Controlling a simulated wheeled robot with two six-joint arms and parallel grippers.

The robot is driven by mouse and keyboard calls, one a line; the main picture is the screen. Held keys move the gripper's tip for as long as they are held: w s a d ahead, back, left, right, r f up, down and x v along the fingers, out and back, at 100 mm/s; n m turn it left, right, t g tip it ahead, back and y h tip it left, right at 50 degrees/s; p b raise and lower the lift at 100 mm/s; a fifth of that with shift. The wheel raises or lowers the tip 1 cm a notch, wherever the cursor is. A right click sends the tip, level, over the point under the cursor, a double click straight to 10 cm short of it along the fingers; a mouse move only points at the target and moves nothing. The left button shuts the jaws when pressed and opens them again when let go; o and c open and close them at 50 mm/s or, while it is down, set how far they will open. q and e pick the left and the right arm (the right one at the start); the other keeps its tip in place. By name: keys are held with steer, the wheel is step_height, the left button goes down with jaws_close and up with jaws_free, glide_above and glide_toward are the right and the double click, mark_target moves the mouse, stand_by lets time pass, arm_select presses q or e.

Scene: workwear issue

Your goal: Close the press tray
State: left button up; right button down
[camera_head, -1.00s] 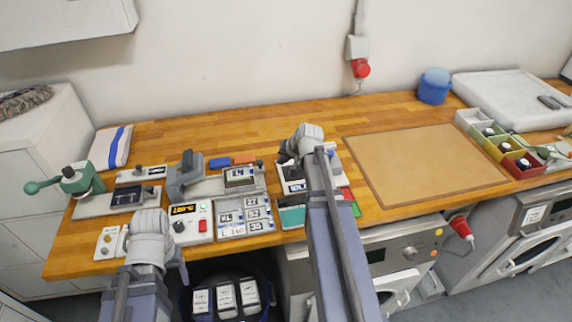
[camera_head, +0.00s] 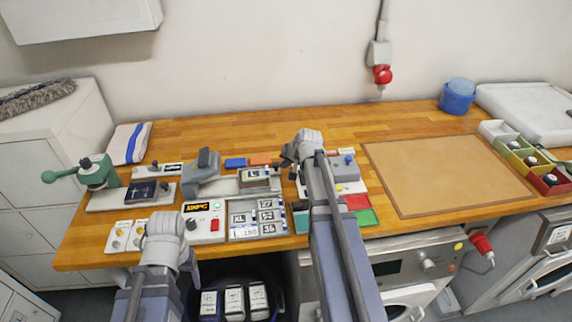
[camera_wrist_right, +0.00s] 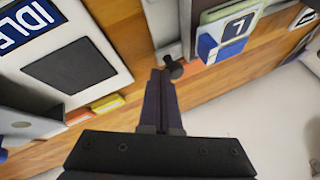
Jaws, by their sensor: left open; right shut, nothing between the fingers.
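The press (camera_head: 203,172) is a grey machine on the left part of the bench. Its tray (camera_head: 247,187) sticks out to the right, with a dark patterned piece on it and a small dark knob (camera_head: 275,168) at its right end. My right gripper (camera_head: 289,154) is shut and empty, just right of that knob. In the right wrist view the shut fingers (camera_wrist_right: 162,95) point at a black knob (camera_wrist_right: 173,68) on a grey part; I cannot tell whether they touch. My left gripper (camera_head: 188,264) is low at the bench's front edge, open, its fingers mostly hidden.
A control box with a lit display (camera_head: 203,222) and a tray of number labels (camera_head: 258,232) lie in front of the press. A grey-topped device (camera_head: 345,172) stands right of my right gripper. Blue (camera_head: 235,163) and orange (camera_head: 260,161) blocks lie behind the tray. A tan mat (camera_head: 430,175) is bare.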

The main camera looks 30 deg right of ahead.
mark_target(249, 173)
steer(key=w+a, duration=0.1)
steer(key=a, duration=0.3)
steer(key=w+a, duration=0.1)
steer(key=a, duration=0.2)
steer(key=w+a, duration=0.1)
steer(key=a, duration=0.3)
steer(key=shift+w+a, duration=0.3)
steer(key=shift+w, duration=0.1)
arm_select(q)
steer(key=shift+d, duration=0.1)
arm_select(e)
steer(key=shift+a, duration=0.45)
steer(key=shift+s+d, duration=0.2)
steer(key=shift+s, duration=0.05)
steer(key=s+d, duration=0.1)
steer(key=s+d+r+p, duration=0.1)
steer(key=shift+s+d+r, duration=0.15)
steer(key=shift+s+d, duration=0.2)
steer(key=shift+d, duration=0.05)
arm_select(q)
step_height(249, 173, up, 9)
steer(key=d+p, duration=0.1)
steer(key=p, duration=0.7)
steer(key=shift+s+d, duration=0.2)
steer(key=shift+d, duration=0.15)
arm_select(e)
steer(key=v, duration=0.9)
